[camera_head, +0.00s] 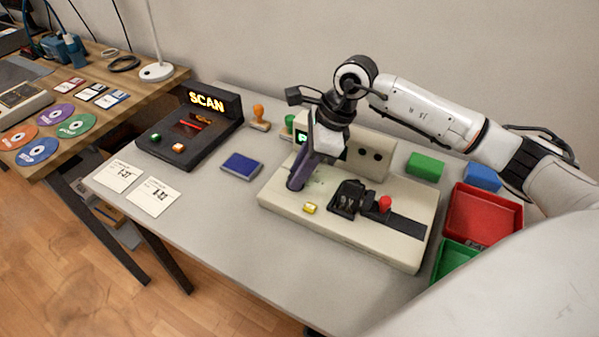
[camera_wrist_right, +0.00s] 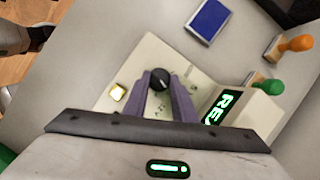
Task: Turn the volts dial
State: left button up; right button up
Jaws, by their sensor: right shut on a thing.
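The volts dial is a small black round knob (camera_wrist_right: 160,79) on the top of the beige instrument (camera_head: 345,238), seen in the wrist view. My right gripper (camera_head: 295,184) points down at the left part of the instrument and hides the dial in the head view. In the wrist view its two purple fingers (camera_wrist_right: 159,90) are shut on the black knob, one on each side. The instrument's green lit display (camera_wrist_right: 221,108) shows partly in the wrist view.
A yellow button (camera_head: 310,208), a black fixture (camera_head: 348,198) and a red knob (camera_head: 385,203) sit on the instrument. A black SCAN unit (camera_head: 160,142), a blue pad (camera_head: 240,166) and stamps (camera_head: 260,118) stand left. Red (camera_head: 485,215) and green trays (camera_head: 455,262) lie right.

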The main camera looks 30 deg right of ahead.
jog(key=shift+w+n+g+b, duration=0.2)
jog(key=shift+n+g+b, duration=0.3)
jog(key=shift+n+b, duration=0.85)
jog(key=shift+n, duration=0.65)
jog(key=shift+w+n+g+y+b, duration=0.1)
jog(key=shift+n+g+y+b, duration=0.25)
jog(key=shift+n+g, duration=0.2)
pick_arm(q)
jog(key=shift+w+d+f+b, duration=0.25)
jog(key=shift+d+f, duration=0.15)
jog(key=shift+f, duration=0.15)
jog(key=shift+w+d+f+b, duration=0.2)
jog(key=shift+d+f, duration=0.15)
jog(key=shift+f, duration=0.2)
pick_arm(e)
jog(key=shift+n+g, duration=0.25)
jog(key=shift+n, duration=0.6)
jog(key=shift+d+r, duration=0.1)
pick_arm(q)
jog(key=shift+f, duration=0.1)
pick_arm(e)
jog(key=o, duration=1)
jog(key=shift+o, duration=0.2)
jog(key=shift+r, duration=0.1)
